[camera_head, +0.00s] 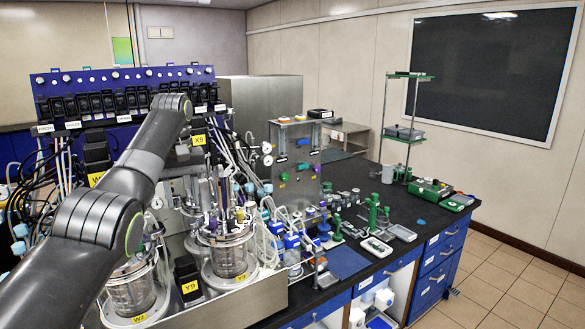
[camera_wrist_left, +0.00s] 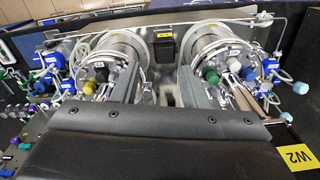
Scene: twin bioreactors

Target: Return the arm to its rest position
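My left arm (camera_head: 140,160) reaches in from the left of the head view, raised in front of the two bioreactors. Its gripper is hard to make out there, largely hidden behind the arm. In the left wrist view my left gripper (camera_wrist_left: 157,72) shows two grey fingers spread apart with nothing visible held between them. Beyond the fingers are the two glass-and-steel bioreactor vessels, one at the left (camera_wrist_left: 110,65) and one at the right (camera_wrist_left: 222,60). In the head view the vessels stand at the lower left (camera_head: 130,290) and nearer the middle (camera_head: 228,256). My right gripper is not in view.
A blue panel with several dark pump units (camera_head: 125,88) stands behind the vessels. Tubes and cables crowd around my arm. The black bench (camera_head: 350,180) holds a steel box (camera_head: 296,165), green-and-grey tools and a rack (camera_head: 403,130). The tiled floor (camera_head: 515,265) at right is clear.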

